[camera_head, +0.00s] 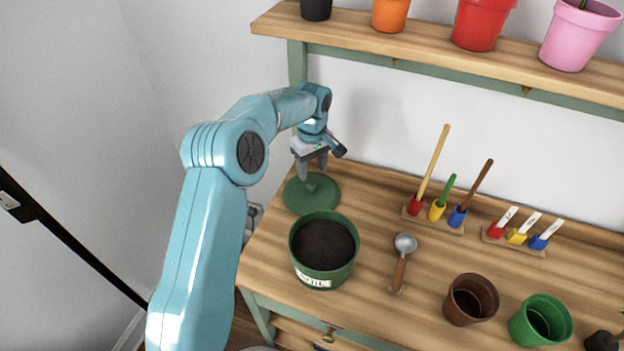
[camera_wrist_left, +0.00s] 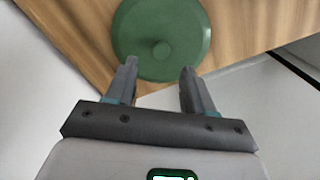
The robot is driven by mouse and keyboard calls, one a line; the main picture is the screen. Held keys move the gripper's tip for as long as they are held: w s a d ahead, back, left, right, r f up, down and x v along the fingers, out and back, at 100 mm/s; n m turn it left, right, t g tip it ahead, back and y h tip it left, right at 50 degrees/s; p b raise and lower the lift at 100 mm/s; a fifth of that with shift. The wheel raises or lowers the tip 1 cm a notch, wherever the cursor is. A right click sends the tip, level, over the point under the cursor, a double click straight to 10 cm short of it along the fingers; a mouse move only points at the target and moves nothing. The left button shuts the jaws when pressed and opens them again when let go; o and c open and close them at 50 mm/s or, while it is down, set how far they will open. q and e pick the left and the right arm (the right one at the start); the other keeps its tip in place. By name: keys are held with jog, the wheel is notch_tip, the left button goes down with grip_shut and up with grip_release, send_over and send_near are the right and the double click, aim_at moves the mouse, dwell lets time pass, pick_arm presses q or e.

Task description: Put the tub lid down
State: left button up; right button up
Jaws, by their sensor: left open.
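The green round tub lid (camera_head: 298,199) lies flat on the wooden bench top, behind the tub at the bench's left end. It has a small round knob in its middle, and it also shows in the left wrist view (camera_wrist_left: 187,32). My left gripper (camera_head: 313,172) is just above the lid, fingers pointing down. In the left wrist view its two fingers (camera_wrist_left: 158,70) are spread apart with nothing between them, with the knob just beyond the tips. The green tub (camera_head: 318,278), full of dark soil, stands open in front of the lid. My right gripper is not in view.
A trowel (camera_head: 400,262) lies right of the tub. A brown pot (camera_head: 470,299) and a green pot (camera_head: 540,321) stand at the front right. Holders with tools (camera_head: 434,218) and labels (camera_head: 515,238) stand at the back. A shelf (camera_head: 420,45) with several pots overhangs the bench.

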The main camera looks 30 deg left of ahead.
aim_at(312, 185)
pick_arm(q)
notch_tip(312, 185, up, 6)
jog(key=shift+r, duration=0.15)
dwell(0.6)
